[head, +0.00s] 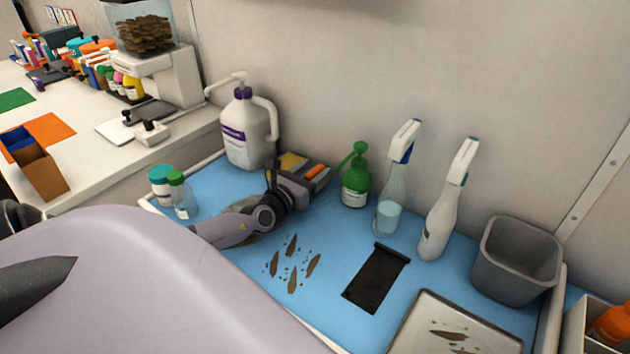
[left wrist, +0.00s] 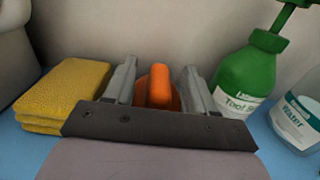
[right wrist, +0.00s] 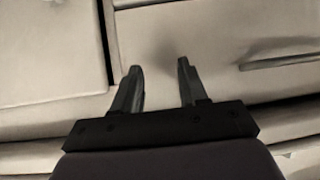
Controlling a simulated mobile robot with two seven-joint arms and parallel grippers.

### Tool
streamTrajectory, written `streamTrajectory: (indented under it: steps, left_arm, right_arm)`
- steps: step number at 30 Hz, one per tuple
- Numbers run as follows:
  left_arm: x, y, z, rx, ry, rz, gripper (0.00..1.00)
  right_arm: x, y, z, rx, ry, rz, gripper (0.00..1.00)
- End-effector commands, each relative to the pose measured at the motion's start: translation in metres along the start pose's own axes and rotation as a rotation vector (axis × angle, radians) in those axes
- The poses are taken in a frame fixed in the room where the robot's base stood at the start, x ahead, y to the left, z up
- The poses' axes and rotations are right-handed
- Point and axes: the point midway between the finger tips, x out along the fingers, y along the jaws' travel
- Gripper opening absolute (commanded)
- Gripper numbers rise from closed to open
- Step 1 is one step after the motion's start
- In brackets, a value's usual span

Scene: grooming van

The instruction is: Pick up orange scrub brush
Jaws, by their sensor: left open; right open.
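The orange scrub brush (left wrist: 158,88) stands between the two fingers of my left gripper (left wrist: 157,85) in the left wrist view. The fingers are open, one on each side, with a gap visible at least on the right. In the head view only a bit of the orange brush (head: 316,171) shows past the left gripper (head: 305,178), near the back wall. My gripper hides most of it. My right gripper (right wrist: 157,80) is open and empty in front of pale cabinet panels in the right wrist view.
A yellow sponge stack (left wrist: 62,98) lies left of the left gripper. A green pump bottle (head: 355,177) stands close on its right. A large white jug (head: 245,135) is behind left. Spray bottles (head: 391,205) and a grey bin (head: 516,262) stand farther right.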

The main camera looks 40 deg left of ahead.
Motion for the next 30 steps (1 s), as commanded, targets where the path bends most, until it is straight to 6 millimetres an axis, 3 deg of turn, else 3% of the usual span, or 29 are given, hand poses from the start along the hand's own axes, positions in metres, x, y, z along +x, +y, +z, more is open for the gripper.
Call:
streamTrajectory:
  steps: [12, 17, 30]
  left_arm:
    - [0.0084, -0.0002, -0.0001, 0.001, 0.001, -0.001, 0.52]
    - [0.0082, -0.0002, -0.0001, 0.001, 0.001, 0.000, 0.00]
    - [0.0108, 0.0026, 0.0089, 0.002, -0.002, 0.000, 0.00]
  right_arm:
    - [0.0007, 0.0001, 0.0010, 0.000, 0.000, 0.000, 0.43]
    - [0.0008, 0.0001, 0.0010, 0.000, 0.000, 0.000, 0.43]
    - [-0.0018, -0.0001, -0.0025, 0.000, 0.000, 0.000, 0.43]
